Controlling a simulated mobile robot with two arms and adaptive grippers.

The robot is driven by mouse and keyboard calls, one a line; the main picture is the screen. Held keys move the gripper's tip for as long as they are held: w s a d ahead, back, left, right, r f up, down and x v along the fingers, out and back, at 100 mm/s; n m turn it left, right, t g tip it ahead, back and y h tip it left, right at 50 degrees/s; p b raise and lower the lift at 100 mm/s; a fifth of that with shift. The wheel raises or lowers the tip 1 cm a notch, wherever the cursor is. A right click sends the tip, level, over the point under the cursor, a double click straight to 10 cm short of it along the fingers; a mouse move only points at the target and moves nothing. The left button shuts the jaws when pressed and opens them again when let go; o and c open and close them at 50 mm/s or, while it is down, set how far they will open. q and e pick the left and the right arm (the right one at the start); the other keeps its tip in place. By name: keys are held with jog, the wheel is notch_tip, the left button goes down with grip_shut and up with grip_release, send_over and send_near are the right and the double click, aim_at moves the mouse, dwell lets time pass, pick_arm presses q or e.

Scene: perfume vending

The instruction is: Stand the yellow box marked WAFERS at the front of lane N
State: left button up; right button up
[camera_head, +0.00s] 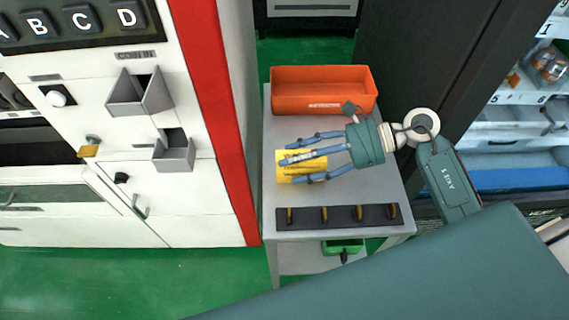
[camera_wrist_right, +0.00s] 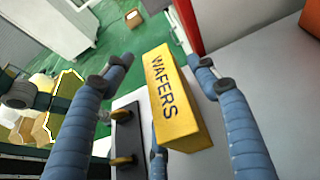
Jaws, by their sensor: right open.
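The yellow box marked WAFERS (camera_wrist_right: 175,100) shows between the fingers in the right wrist view, its lettered face towards the camera. In the head view the yellow box (camera_head: 290,173) is at the left part of the grey cart top, partly covered by my right gripper (camera_head: 305,160). My right gripper is open, with its blue fingers spread around and above the box. Whether any finger touches it I cannot tell. My left gripper is not in view. No lane marked N is readable; a shelf unit with a lane label I (camera_head: 544,30) shows at the far right.
An orange bin (camera_head: 322,103) stands at the back of the grey cart (camera_head: 392,222). A dark rack with several brass hooks (camera_head: 341,216) lies along its front. A green tray (camera_head: 342,247) is on the lower shelf. A white and red vending machine (camera_head: 214,90) stands left.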

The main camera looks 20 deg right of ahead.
jog(key=shift+b+v, duration=0.3)
jog(key=shift+v, duration=1.7)
